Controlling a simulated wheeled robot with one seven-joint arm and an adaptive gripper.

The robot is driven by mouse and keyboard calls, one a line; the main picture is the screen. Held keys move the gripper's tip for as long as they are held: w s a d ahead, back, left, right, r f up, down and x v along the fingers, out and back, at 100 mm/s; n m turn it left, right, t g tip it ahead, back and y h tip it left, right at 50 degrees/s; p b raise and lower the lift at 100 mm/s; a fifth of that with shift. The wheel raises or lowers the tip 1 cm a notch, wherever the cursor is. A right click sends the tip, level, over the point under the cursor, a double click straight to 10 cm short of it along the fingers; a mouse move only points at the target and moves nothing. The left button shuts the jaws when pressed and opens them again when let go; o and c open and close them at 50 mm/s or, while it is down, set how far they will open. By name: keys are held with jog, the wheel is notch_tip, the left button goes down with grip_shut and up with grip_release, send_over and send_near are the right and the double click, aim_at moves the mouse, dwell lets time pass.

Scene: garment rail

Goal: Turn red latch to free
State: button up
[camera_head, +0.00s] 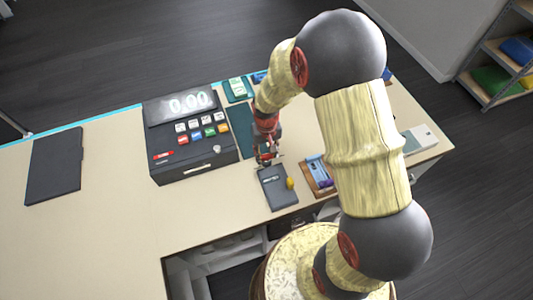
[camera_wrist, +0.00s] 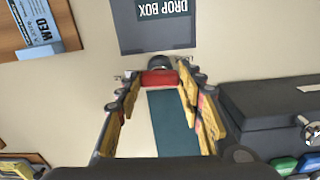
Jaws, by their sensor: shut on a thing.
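The red latch (camera_wrist: 159,78) is a small red block at the near edge of a dark grey plate marked DROP BOX (camera_wrist: 152,38). A dark round knob shows just beyond it. My gripper (camera_wrist: 157,76) has its fingertips on both sides of the latch and is shut on it. In the head view my gripper (camera_head: 266,158) points down at the far edge of the drop box (camera_head: 279,190). There the latch cannot be told apart from the gripper's own red parts.
The black till (camera_head: 190,135), showing 0.00, stands close left of my gripper. A teal mat (camera_head: 241,138) lies behind the gripper. A wooden tray (camera_head: 315,171) with blue items is right of the drop box. The counter's left part is clear up to a dark folder (camera_head: 55,165).

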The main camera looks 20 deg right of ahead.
aim_at(266, 155)
jog(key=shift+n, duration=0.5)
jog(key=o, duration=1.2)
jog(key=shift+c, duration=0.2)
notch_tip(266, 155, up, 12)
dwell(0.3)
